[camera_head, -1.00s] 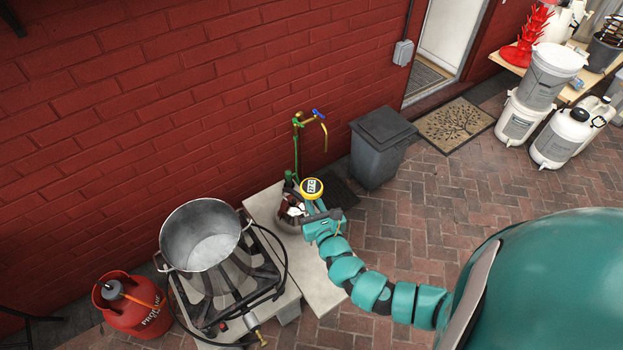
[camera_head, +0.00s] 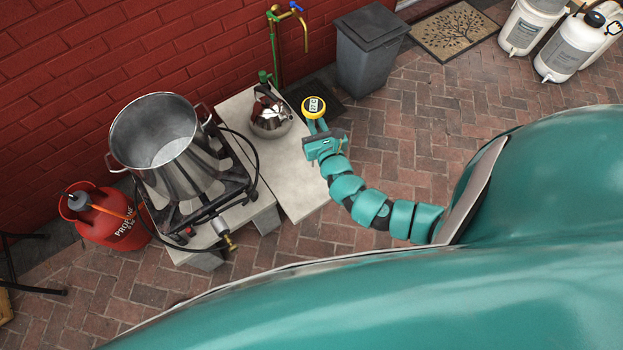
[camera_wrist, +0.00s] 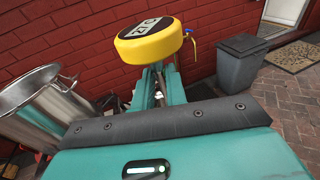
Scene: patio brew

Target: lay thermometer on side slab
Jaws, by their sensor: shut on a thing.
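The thermometer has a round yellow head with a dark-and-white display. In the head view the thermometer (camera_head: 314,106) is at the tip of my gripper (camera_head: 316,124), which is shut on it. In the wrist view the thermometer (camera_wrist: 150,40) sits upright at the jaws of my gripper (camera_wrist: 160,88), its lower part hidden between the fingers. The pale side slab (camera_head: 293,182) lies beside the burner stand, to the left of my gripper. The thermometer appears just past the slab's right edge; its height above the ground is unclear.
A steel kettle (camera_head: 270,115) stands on the slab's far part; the near part is bare. A large steel pot (camera_head: 160,140) sits on the burner to the left. A green tap pipe (camera_head: 275,45) and a grey bin (camera_head: 366,55) stand behind.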

